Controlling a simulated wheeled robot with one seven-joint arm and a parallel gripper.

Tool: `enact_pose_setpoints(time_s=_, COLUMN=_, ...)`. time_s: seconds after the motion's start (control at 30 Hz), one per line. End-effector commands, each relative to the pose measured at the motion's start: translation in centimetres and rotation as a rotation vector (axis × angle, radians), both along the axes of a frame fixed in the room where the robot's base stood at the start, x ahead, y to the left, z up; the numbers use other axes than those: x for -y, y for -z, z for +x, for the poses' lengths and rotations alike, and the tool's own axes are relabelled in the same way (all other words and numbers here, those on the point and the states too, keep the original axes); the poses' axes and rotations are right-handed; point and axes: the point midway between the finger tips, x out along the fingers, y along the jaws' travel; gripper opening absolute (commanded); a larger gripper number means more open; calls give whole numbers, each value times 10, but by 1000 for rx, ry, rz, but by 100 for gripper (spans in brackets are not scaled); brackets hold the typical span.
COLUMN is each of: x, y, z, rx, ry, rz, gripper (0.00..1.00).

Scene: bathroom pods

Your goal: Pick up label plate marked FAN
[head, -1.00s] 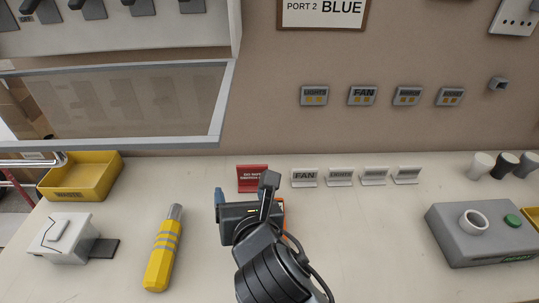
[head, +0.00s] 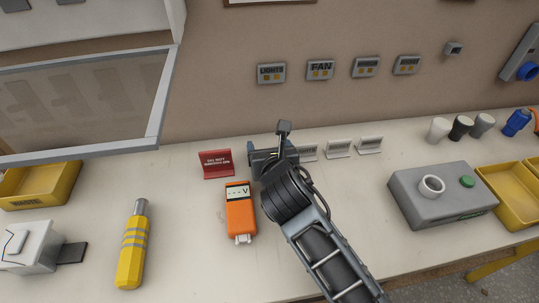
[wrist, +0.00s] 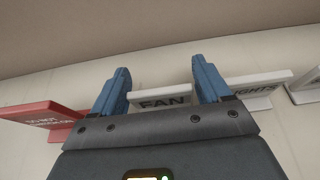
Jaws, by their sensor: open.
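The label plate marked FAN (wrist: 163,101) is a small white plate with dark letters. In the wrist view it stands on the bench between the two blue fingers of my open gripper (wrist: 162,88). I cannot tell whether either finger touches it; the gripper body hides its lower part. In the head view my gripper (head: 272,150) is over its place in the row and hides it. The white LIGHTS plate (wrist: 258,90) stands just right of the right finger.
A red sign (head: 217,163) stands close left of my gripper. Two more white plates (head: 338,149) (head: 370,145) stand to the right. An orange meter (head: 240,210) lies nearer, and a yellow tool (head: 131,250) lies left. A grey box (head: 440,195) stands right. The wall is close behind.

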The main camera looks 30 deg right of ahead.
Motion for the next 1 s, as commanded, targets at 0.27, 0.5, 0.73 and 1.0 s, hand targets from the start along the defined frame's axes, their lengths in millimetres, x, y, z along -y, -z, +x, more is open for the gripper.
enact_pose_setpoints(time_s=0.27, x=1, y=2, z=3, rx=0, ry=-1, rz=1, gripper=77)
enact_pose_setpoints(time_s=0.5, x=1, y=2, z=3, rx=0, ry=-1, rz=1, gripper=55)
enact_pose_setpoints(time_s=0.73, x=1, y=2, z=3, rx=0, ry=-1, rz=1, gripper=38)
enact_pose_setpoints(time_s=1.0, x=1, y=-2, z=3, rx=1, ry=0, rz=2, gripper=38)
